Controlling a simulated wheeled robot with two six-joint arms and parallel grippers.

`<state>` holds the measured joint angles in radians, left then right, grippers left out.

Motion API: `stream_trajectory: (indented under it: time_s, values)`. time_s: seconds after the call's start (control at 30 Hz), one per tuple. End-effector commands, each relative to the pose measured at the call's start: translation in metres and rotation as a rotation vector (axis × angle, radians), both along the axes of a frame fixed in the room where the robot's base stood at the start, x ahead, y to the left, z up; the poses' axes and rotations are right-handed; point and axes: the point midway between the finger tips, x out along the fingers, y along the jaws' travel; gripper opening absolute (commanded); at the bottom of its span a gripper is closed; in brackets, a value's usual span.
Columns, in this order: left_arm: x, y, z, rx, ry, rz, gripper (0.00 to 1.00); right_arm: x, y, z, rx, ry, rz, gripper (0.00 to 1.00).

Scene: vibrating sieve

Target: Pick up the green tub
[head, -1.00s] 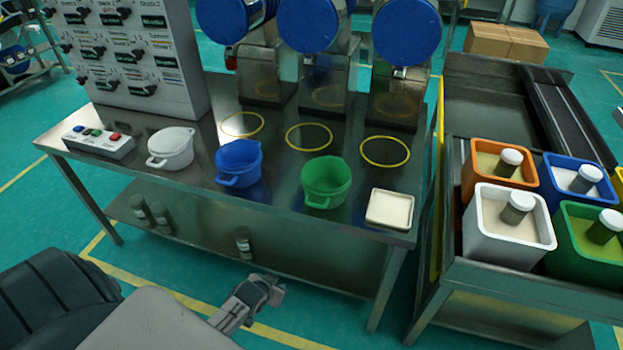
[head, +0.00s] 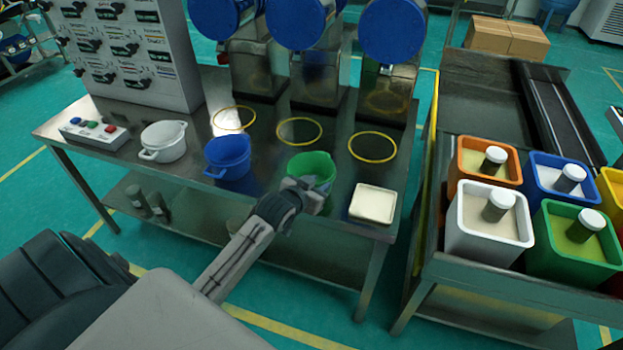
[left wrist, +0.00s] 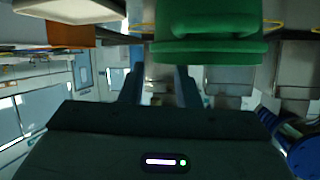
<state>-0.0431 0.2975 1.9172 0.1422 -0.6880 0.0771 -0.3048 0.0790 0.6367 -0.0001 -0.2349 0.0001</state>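The green tub (head: 312,167) stands upright near the front edge of the steel table, between the blue tub and the cream tray. My left gripper (head: 310,192) is right in front of it in the head view and hides its lower front and handle. In the left wrist view the green tub (left wrist: 208,40) fills the top middle, just beyond the fingers. The two fingers of my left gripper (left wrist: 160,82) stand apart with nothing seen held between them. I cannot tell whether they touch the tub. My right gripper is not in view.
On the table (head: 95,105) are a blue tub (head: 228,155), a white tub (head: 163,141), a button box (head: 94,133) and a cream tray (head: 373,203). Blue-ended drums (head: 390,28) stand behind. A cart (head: 430,262) with coloured bins is at right.

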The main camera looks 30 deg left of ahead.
Motion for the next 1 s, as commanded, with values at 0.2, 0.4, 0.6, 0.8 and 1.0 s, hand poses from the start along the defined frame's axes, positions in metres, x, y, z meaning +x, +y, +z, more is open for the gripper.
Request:
stream_trajectory:
  time_s: [0.2, 0.4, 0.6, 0.8, 1.0]
  values:
    - [0.027, -0.006, -0.004, -0.003, 0.000, 0.001, 0.30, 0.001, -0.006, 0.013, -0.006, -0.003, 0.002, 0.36]
    - [0.047, -0.006, -0.015, 0.000, 0.000, 0.000, 0.30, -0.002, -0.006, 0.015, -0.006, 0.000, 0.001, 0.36]
    - [0.049, -0.006, -0.016, 0.001, 0.000, 0.000, 0.30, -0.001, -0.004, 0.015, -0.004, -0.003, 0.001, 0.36]
    - [0.049, -0.006, -0.016, 0.001, 0.000, 0.000, 0.06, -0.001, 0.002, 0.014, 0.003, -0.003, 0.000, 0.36]
    - [0.049, -0.006, -0.017, 0.001, 0.001, 0.000, 0.00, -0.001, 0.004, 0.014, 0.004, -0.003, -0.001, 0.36]
